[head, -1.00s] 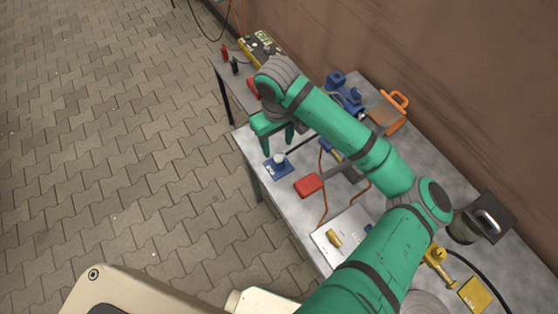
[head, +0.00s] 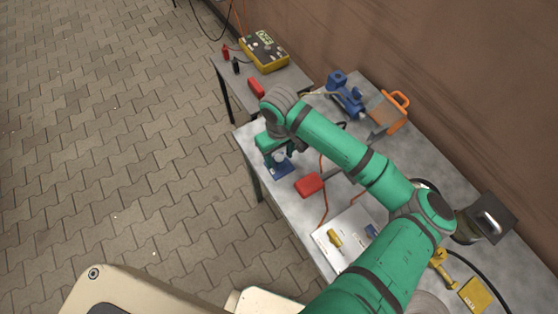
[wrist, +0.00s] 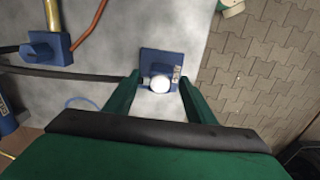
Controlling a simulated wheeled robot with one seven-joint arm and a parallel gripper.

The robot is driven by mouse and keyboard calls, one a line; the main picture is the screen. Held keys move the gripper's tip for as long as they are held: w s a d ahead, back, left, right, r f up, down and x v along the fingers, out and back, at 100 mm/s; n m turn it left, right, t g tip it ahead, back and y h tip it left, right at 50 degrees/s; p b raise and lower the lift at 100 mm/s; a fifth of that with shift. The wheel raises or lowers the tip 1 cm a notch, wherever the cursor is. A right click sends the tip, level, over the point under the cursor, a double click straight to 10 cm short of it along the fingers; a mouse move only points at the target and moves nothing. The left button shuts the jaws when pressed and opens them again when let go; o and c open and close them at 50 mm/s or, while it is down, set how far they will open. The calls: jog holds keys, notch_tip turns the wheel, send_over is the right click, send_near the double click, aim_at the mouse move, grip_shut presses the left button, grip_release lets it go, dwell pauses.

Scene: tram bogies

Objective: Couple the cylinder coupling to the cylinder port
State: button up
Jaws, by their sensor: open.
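A small blue block with a white round top (wrist: 160,82) stands on the table near its front edge. It also shows in the head view (head: 279,171), partly covered by my gripper. My gripper (wrist: 159,76) is open and empty, its two green fingers on either side of the white top in the wrist view; I cannot tell whether they touch it. A black hose (wrist: 60,73) runs from the left towards this block and passes behind the left finger. Neither the cylinder coupling nor the cylinder port can be made out for certain.
A blue pump-like device (head: 345,93) and an orange-handled case (head: 388,108) stand behind. A yellow meter (head: 264,51) is on the far table. Orange hose (wrist: 92,28) crosses the table. Paved floor (wrist: 250,60) lies beyond the front edge.

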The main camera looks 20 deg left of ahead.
jog(key=shift+f, duration=1.3)
jog(key=c, duration=1.1)
jog(key=shift+r, duration=0.2)
